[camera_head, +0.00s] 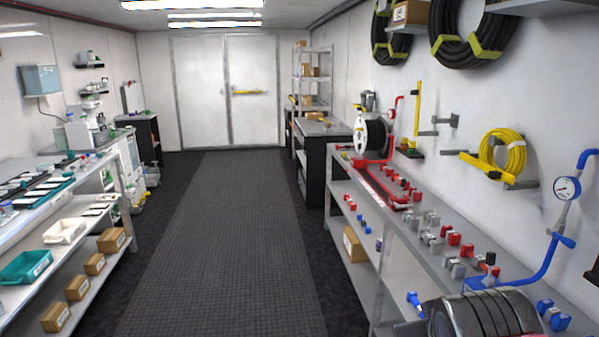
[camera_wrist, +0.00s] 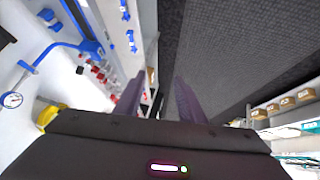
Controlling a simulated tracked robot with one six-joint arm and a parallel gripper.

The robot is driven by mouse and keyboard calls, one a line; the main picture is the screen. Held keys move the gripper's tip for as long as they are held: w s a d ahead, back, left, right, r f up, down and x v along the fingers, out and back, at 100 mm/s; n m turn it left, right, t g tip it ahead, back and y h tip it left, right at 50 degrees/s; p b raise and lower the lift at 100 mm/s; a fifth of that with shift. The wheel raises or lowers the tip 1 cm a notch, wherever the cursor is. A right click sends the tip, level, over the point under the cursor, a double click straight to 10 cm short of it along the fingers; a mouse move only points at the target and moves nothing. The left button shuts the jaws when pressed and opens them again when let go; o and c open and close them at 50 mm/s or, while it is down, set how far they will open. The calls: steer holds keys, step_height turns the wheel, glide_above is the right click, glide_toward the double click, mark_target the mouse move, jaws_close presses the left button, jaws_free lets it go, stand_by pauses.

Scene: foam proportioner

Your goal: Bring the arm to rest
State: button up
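In the wrist view my gripper (camera_wrist: 160,82) is open, its two dark fingers spread apart with nothing between them. Beyond the fingers are the edge of the metal shelf unit and the dark floor (camera_wrist: 225,50). The view is tilted, and no contact with anything shows.
On the right, a long metal bench (camera_head: 405,232) holds red, grey and blue fittings, a blue pipe with a gauge (camera_head: 567,188) and a ribbed dark cylinder (camera_head: 482,317). Left shelves (camera_head: 100,262) hold boxes and trays. The middle aisle (camera_head: 225,240) is clear up to white doors (camera_head: 225,92).

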steer(key=s+a+f+g+y, duration=0.1)
steer(key=s+a+f, duration=0.1)
steer(key=s, duration=0.2)
steer(key=s+a+f+m+g, duration=0.1)
steer(key=s+a+f, duration=0.1)
steer(key=s, duration=0.1)
steer(key=shift+s+a+y, duration=0.3)
steer(key=shift+s+y, duration=0.05)
steer(key=shift+y, duration=0.05)
